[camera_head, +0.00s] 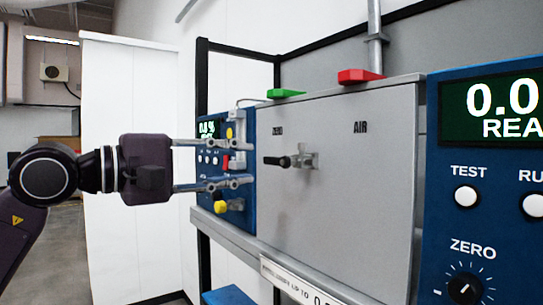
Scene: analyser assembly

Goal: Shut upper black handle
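A black handle (277,161) sticks out to the left from a metal valve (305,160) on the front of the grey cabinet (345,210). The handle lies about level. It is the only black handle I can make out on this cabinet front. My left gripper (247,163) comes in from the left with its two fingers spread, one above the other. In the picture its fingertips end just left of the handle, with nothing between them. I cannot tell how far apart they are in depth. My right gripper is not in view.
A green handle (286,93) and a red handle (360,76) sit on top of the cabinet. A blue panel with a display (490,180) stands at right. A smaller blue panel (248,125) with a yellow knob (221,207) is behind my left fingers.

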